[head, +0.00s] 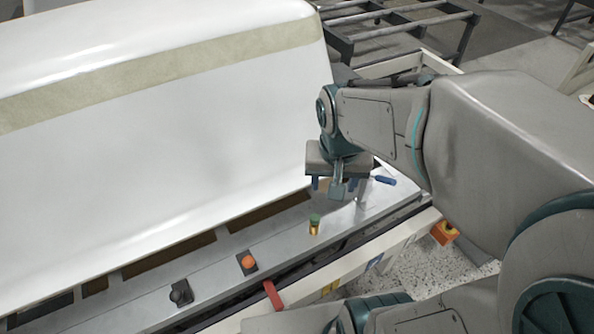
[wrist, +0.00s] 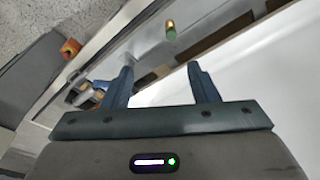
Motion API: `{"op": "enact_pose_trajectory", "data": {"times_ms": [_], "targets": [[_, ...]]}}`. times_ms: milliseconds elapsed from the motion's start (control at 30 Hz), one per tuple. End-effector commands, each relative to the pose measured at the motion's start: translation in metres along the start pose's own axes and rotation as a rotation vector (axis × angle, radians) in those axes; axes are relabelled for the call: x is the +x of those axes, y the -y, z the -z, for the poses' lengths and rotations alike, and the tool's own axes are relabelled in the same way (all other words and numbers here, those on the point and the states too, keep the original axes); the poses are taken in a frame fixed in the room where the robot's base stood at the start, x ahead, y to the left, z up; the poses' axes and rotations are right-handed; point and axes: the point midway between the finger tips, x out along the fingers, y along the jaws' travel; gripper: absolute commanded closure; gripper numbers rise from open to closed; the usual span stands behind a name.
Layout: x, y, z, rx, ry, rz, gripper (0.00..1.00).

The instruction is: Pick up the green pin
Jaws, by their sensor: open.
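The green pin (head: 314,224) stands on the grey metal ledge in front of the white tub shell. It has a green top and a gold-coloured lower part. The green pin (wrist: 170,30) also shows in the wrist view, beyond the fingertips and between their lines. My gripper (head: 335,187) is above the ledge, behind and a little right of the pin in the head view. In the wrist view my gripper (wrist: 160,72) has its two blue fingers apart with nothing between them.
The white tub shell (head: 160,150) rises behind the ledge. An orange-topped piece (head: 248,262) and a black knob (head: 181,293) sit on the ledge to the left. A blue-handled tool (head: 384,180) lies to the right. A red handle (head: 271,294) juts from the front edge.

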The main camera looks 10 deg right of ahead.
Motion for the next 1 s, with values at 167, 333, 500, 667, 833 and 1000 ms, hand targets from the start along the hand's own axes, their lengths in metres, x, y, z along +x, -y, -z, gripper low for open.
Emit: {"op": "enact_pose_trajectory", "data": {"times_ms": [167, 333, 500, 667, 833, 1000], "targets": [[0.077, 0.013, 0.025, 0.220, 0.072, -0.036, 0.46], [0.136, 0.024, 0.042, 0.409, 0.127, -0.050, 0.46], [0.175, 0.032, 0.051, 0.541, 0.164, -0.051, 0.46], [0.192, 0.036, 0.053, 0.592, 0.178, -0.051, 0.46], [0.220, 0.036, 0.047, 0.598, 0.184, -0.052, 0.46], [0.253, 0.036, 0.041, 0.597, 0.183, -0.052, 0.46]]}}
